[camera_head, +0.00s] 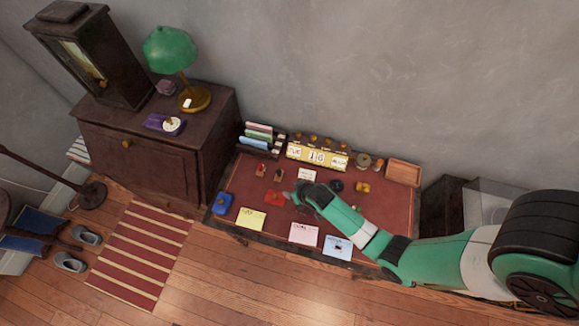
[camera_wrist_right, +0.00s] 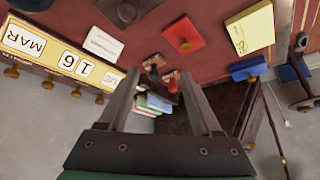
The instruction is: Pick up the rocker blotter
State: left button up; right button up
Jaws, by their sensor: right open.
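My right gripper (camera_head: 297,196) is over the middle of the desk in the head view. In the right wrist view its two fingers (camera_wrist_right: 155,80) are spread with nothing held between them. A dark brown piece with a round knob (camera_wrist_right: 127,11) lies at the top edge of the wrist view and may be the rocker blotter; I cannot tell for sure. In the head view my gripper seems to cover that spot. Two small stamps (camera_wrist_right: 171,82) with red parts show between the fingers, farther off. They stand at the desk's back left (camera_head: 261,170).
The desk top (camera_head: 384,208) carries a yellow calendar (camera_head: 316,156), a letter rack (camera_head: 259,136), a red knobbed pad (camera_head: 275,198), a blue knobbed pad (camera_head: 221,203) and a yellow note (camera_head: 251,219). A wooden tray (camera_head: 403,172) is at the back right. A cabinet (camera_head: 155,150) stands left.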

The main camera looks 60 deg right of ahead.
pick_arm(q)
notch_tip(320, 180, up, 9)
jog(key=p, duration=0.6)
pick_arm(e)
jog(key=s+r+g, duration=0.2)
jog(key=s+r, duration=0.2)
jog(key=s, duration=0.5)
jog(key=shift+m, duration=0.5)
jog(key=b+x, duration=0.6)
jog(key=x, duration=0.1)
jog(key=shift+w+a, duration=0.1)
jog(key=shift+w, duration=0.05)
jog(key=f, duration=0.1)
jog(key=w+f+b, duration=0.1)
jog(key=f, duration=0.1)
jog(key=f+b, duration=0.1)
jog(key=f, duration=0.1)
jog(key=shift+w, duration=0.4)
pick_arm(q)
notch_tip(320, 180, down, 8)
jog(key=shift+w, duration=0.15)
jog(key=shift+r, duration=0.1)
pick_arm(e)
grip_shut()
jog(key=shift+d+r, duration=0.1)
jog(key=shift+d, duration=0.1)
